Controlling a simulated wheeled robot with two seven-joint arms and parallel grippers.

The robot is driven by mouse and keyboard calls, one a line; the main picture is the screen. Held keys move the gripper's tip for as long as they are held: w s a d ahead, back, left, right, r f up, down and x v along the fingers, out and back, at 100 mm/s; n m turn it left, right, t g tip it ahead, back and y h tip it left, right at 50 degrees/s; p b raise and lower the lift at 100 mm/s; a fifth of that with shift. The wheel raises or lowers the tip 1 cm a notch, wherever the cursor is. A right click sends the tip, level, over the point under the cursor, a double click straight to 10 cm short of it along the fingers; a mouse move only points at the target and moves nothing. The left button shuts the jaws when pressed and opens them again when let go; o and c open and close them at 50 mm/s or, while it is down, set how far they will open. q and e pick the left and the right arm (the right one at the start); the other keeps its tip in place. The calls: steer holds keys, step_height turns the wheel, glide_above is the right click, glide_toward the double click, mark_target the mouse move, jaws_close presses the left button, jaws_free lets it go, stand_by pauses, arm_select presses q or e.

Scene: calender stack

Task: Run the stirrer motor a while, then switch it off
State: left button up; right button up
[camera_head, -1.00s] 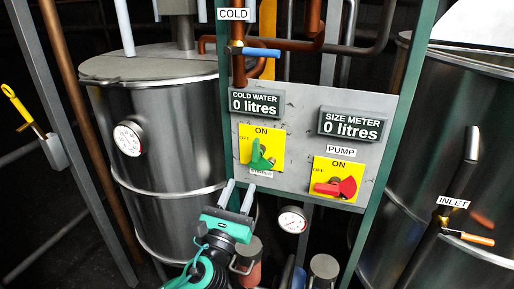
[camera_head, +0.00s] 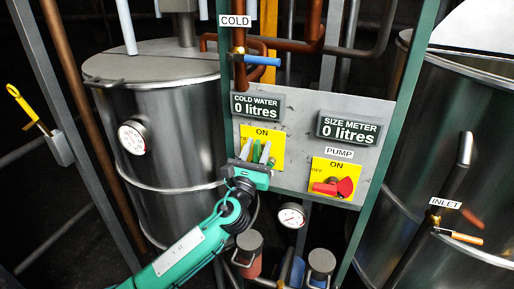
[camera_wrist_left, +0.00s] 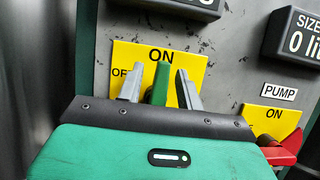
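The stirrer switch has a green handle (camera_head: 256,151) on a yellow plate (camera_head: 275,137) marked OFF and ON. In the left wrist view the green handle (camera_wrist_left: 161,84) stands nearly upright, its top just under the word ON. My left gripper (camera_head: 255,149) is at the switch, with one grey finger on each side of the handle. In the left wrist view my left gripper (camera_wrist_left: 157,75) is open, with a gap showing between the handle and the left finger. The gripper hides the switch's base and the label below it. My right gripper is not in view.
The red pump switch (camera_head: 333,187) is close on the right. Meters above, cold water (camera_head: 256,105) and size (camera_head: 351,128), read 0 litres. A steel vat (camera_head: 165,170) stands left, another (camera_head: 400,190) right. A blue-handled cold valve (camera_head: 262,60) is above; a dial (camera_head: 291,215) is below.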

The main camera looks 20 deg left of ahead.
arm_select(q)
jaws_close()
steer(key=shift+n, duration=0.3)
steer(key=n+y, duration=0.1)
steer(key=n, duration=0.1)
steer(key=n+y+b, duration=0.1)
steer(key=n+y, duration=0.1)
steer(key=n, duration=0.1)
steer(key=shift+a+f, duration=0.1)
steer(key=shift+a, duration=0.3)
steer(key=shift+a+f+n+g+y+p, duration=0.35)
steer(key=shift+n+g+y, duration=0.5)
steer(key=shift+n, duration=1.95)
steer(key=shift+a+f+n+g+y+p, duration=0.4)
steer(key=shift+n+g, duration=0.6)
steer(key=shift+n, duration=1.8)
steer(key=shift+a+f+n+g+y+p, duration=0.15)
steer(key=shift+f+n+g+y+p, duration=0.55)
steer(key=shift+n, duration=2.1)
steer(key=shift+r+g, duration=0.25)
